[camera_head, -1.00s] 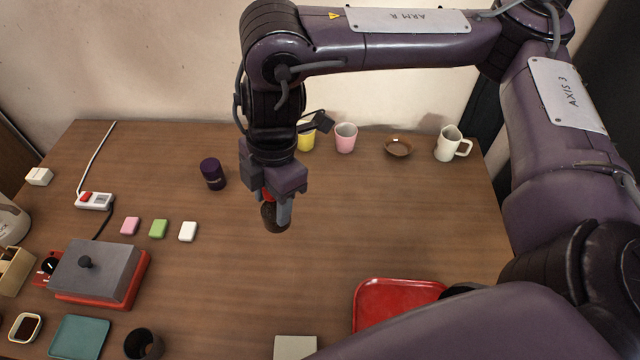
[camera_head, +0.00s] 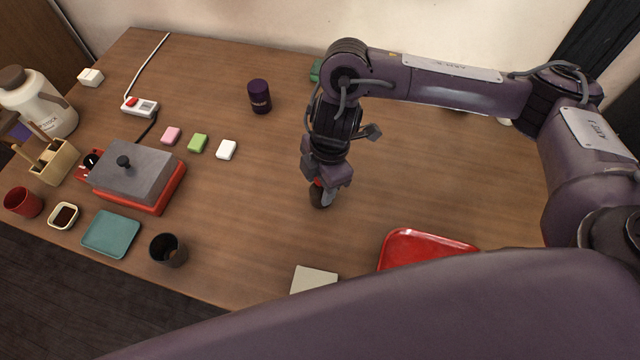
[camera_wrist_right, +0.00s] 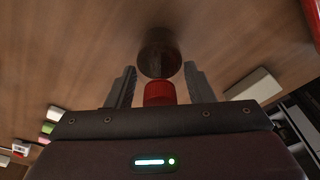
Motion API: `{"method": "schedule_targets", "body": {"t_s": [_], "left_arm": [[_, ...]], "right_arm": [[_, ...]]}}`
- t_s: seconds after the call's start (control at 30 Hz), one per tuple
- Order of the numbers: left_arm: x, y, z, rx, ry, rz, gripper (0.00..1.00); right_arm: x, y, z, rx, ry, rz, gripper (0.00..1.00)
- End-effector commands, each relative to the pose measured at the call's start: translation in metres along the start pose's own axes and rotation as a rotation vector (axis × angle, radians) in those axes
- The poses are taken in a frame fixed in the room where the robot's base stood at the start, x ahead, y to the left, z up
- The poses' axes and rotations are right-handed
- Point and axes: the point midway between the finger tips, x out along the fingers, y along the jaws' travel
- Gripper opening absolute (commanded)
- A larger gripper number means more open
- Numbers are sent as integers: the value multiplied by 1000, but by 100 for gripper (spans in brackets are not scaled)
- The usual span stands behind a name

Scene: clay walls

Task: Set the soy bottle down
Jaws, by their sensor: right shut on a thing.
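The soy bottle (camera_head: 318,197) is dark brown with a red cap and hangs below my right gripper (camera_head: 327,186) over the middle of the wooden table (camera_head: 430,190). In the right wrist view the bottle (camera_wrist_right: 159,52) shows its dark body beyond the red cap, between the two fingers of the right gripper (camera_wrist_right: 158,88). The right gripper is shut on the bottle. I cannot tell whether the bottle's base touches the table. My left gripper is not in view.
A red tray (camera_head: 425,247) and a pale square block (camera_head: 314,280) lie at the front. A dark purple can (camera_head: 259,97) stands at the back. A grey-lidded red cooker (camera_head: 134,175), a teal plate (camera_head: 111,233) and a dark cup (camera_head: 168,250) are at left. Table around the bottle is clear.

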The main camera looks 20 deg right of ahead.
Motion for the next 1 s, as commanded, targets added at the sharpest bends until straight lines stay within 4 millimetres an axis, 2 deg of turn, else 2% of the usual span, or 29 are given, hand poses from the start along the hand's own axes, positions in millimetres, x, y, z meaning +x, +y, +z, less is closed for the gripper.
{"method": "schedule_targets", "body": {"t_s": [0.03, 0.43, 0.47, 0.6, 0.87, 1.0], "left_arm": [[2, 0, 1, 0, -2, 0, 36], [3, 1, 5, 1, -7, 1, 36], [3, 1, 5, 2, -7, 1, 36], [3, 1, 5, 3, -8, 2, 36], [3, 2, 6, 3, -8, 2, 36], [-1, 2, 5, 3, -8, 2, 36]], "right_arm": [[5, 0, 0, 1, 1, 1, 21], [8, 0, 1, -1, 0, 2, 21], [8, 0, 1, -1, 0, 2, 50], [8, 0, 1, -1, 0, 2, 69], [7, 0, 1, -1, 0, 2, 70], [-2, 1, 0, -1, -1, 4, 70]]}}
